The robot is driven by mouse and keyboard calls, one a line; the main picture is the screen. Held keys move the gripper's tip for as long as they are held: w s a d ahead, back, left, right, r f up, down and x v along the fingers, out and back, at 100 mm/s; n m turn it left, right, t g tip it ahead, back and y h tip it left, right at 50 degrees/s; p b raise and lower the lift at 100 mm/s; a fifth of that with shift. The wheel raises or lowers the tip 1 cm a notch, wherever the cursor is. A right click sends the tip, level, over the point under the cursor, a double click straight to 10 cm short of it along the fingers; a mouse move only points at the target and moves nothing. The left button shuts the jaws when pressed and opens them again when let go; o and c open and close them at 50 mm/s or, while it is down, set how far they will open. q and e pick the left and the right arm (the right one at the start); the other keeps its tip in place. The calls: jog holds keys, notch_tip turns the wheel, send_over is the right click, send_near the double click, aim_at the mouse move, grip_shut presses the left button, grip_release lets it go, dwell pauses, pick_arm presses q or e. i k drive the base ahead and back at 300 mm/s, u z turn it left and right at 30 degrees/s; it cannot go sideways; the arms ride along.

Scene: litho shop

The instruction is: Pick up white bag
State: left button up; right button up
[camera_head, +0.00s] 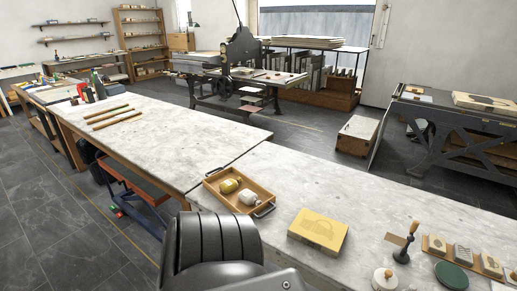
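A small white bag (249,198) lies in a shallow wooden tray (225,201) on the near stone-topped table. A yellow bag or pouch (230,185) lies beside it, on its left in the tray. The tray has dark handles at its ends. Neither of my grippers shows in this view. A large dark part of my own body stands at the bottom, just in front of the tray.
On the near table, right of the tray, lie a yellow box (318,231), a wooden-handled stamp (407,243), a green round pad (451,275) and several small blocks. A long table (165,140) extends behind. A press (243,50) stands farther back.

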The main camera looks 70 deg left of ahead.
aim_at(247, 196)
jog(key=u, duration=0.6)
jog(key=i, duration=0.8)
jog(key=u, duration=1)
jog(key=i, duration=0.25)
jog(key=u, duration=0.25)
